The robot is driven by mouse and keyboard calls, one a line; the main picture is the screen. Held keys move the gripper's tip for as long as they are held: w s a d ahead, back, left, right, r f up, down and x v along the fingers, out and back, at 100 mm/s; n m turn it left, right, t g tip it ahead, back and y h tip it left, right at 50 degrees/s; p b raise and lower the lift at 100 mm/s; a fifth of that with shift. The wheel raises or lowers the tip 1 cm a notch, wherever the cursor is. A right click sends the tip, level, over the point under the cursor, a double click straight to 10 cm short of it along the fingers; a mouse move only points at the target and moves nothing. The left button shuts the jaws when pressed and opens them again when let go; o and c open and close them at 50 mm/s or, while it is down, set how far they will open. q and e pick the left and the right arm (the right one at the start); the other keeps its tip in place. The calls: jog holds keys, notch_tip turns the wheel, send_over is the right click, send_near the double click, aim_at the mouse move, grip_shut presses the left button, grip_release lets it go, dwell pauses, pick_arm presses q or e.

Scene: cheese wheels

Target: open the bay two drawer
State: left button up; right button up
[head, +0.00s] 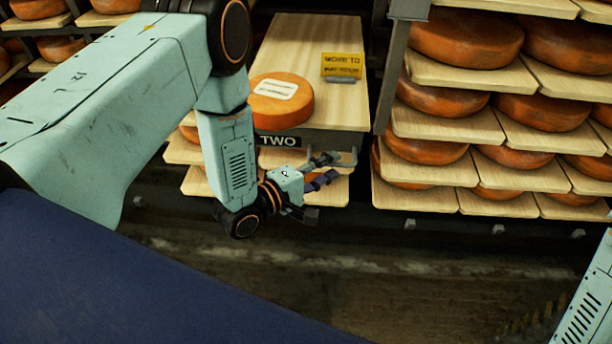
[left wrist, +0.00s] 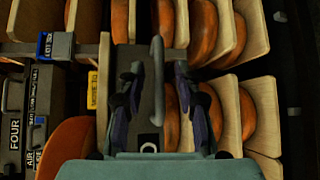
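The bay two drawer has a dark front with a white "TWO" label (head: 277,140) and a pale wooden top (head: 325,100). Its grey bar handle (head: 342,158) is on the right part of the front. The handle also shows in the left wrist view (left wrist: 157,75), between the two fingers. My left gripper (head: 322,170) is at the handle, with its fingers apart on either side of the bar; it also shows in the left wrist view (left wrist: 160,110). I see no clear contact. My right gripper is out of view.
On the drawer's wooden top are an orange cheese wheel (head: 281,101) with a white label and a yellow sign (head: 342,66). Racks of cheese wheels on boards (head: 440,125) stand to the right. A dark "FOUR" front (left wrist: 14,130) shows in the left wrist view. The floor in front is clear.

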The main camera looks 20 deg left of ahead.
pick_arm(q)
jog(key=v, duration=0.9)
jog(key=shift+s, duration=0.35)
jog(key=shift+a, duration=0.1)
jog(key=s+a+f+m+g+y, duration=0.2)
jog(key=s+f+m+g+y, duration=0.45)
jog(key=f, duration=0.55)
jog(key=s+a+f+m+g+y, duration=0.1)
jog(key=s+m+g, duration=0.5)
jog(key=s, duration=1.2)
jog(key=shift+s+a+m+g+y, duration=0.25)
jog(key=shift+a+m+g+y, duration=0.1)
jog(key=shift+g, duration=0.5)
